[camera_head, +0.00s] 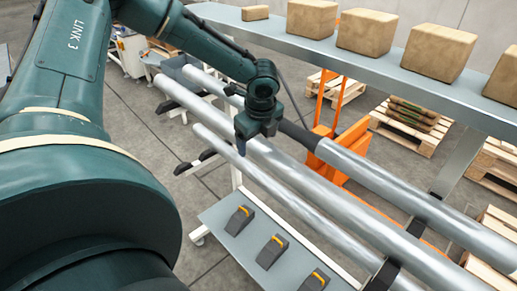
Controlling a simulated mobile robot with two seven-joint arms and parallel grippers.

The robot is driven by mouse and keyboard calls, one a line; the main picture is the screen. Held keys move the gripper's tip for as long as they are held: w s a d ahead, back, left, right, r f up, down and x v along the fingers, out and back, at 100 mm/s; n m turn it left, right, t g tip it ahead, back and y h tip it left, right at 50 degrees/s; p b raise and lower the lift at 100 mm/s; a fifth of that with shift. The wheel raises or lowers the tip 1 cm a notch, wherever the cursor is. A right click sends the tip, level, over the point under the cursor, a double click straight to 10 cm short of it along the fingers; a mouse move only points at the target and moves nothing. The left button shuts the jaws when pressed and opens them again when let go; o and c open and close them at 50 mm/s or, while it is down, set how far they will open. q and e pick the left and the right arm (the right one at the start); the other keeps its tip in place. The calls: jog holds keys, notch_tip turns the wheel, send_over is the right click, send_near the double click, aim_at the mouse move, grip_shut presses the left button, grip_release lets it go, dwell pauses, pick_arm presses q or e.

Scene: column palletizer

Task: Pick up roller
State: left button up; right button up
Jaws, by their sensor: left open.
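Several long silver rollers lie side by side on a rack, running from upper left to lower right. One roller (390,190) lies on the far side and has a dark section near my gripper. A middle roller (330,198) passes under the gripper, and a thinner near roller (225,147) lies closer to me. My left gripper (256,130) is open, pointing down just over the rollers; one dark finger shows at its left side. The other finger is hard to make out, and I cannot tell whether it touches a roller. My right gripper is not in view.
A grey shelf (300,42) with several cardboard boxes (370,32) runs behind the rollers. A lower tray (220,212) holds dark blocks with orange stripes (272,251). An orange pallet truck (320,153) and wooden pallets (412,130) stand behind.

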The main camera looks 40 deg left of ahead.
aim_at(259, 141)
pick_arm(q)
jog(key=x, duration=0.4)
jog(key=shift+w+d+f, duration=0.1)
jog(key=shift+d, duration=0.05)
jog(key=shift+c, duration=0.4)
grip_shut()
jog(key=shift+w, duration=0.15)
dwell(0.3)
